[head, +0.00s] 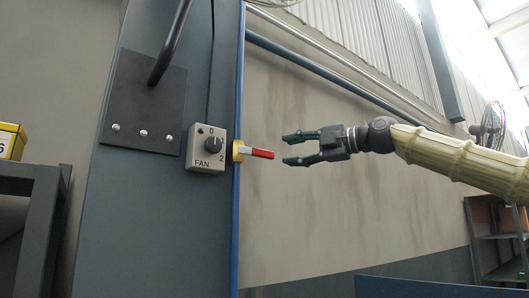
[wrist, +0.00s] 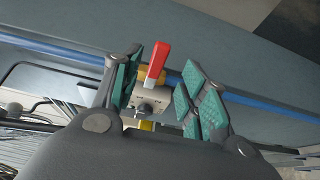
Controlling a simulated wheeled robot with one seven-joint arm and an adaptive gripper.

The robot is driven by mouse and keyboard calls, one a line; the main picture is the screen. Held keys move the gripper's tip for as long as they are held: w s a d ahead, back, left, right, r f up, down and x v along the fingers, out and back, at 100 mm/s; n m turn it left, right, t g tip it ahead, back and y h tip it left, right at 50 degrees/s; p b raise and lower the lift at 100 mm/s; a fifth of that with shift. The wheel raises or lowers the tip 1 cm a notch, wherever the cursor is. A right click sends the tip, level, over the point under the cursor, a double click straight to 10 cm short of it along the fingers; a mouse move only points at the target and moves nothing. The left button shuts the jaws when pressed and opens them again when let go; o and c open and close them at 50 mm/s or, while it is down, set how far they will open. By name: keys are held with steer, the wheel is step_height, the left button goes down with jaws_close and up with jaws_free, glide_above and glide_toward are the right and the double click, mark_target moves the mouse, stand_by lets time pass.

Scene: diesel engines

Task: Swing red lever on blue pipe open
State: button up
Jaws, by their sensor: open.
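The red lever (head: 262,153) sticks out to the right from a yellow valve fitting (head: 237,151) on the thin blue pipe (head: 239,90), which runs up the edge of the grey column. My gripper (head: 283,149) is open and empty. Its fingers point left at the lever, with a small gap between fingertips and lever tip in the head view. In the wrist view, the red lever (wrist: 158,62) shows between the two green-padded fingers (wrist: 155,85), with the yellow fitting and blue pipe (wrist: 260,101) behind. I see no contact.
A grey fan switch box (head: 207,149) with a dark knob sits just left of the valve. A dark plate (head: 144,103) with a bent bar is farther left. A shelf (head: 493,235) stands at the right. Space below my gripper is clear.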

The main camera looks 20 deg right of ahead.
mark_target(270, 154)
steer(key=p+x, duration=0.4)
steer(key=x, duration=0.4)
steer(key=shift+w+a, duration=0.1)
steer(key=shift+a, duration=0.15)
steer(key=shift+c, duration=0.2)
jaws_close()
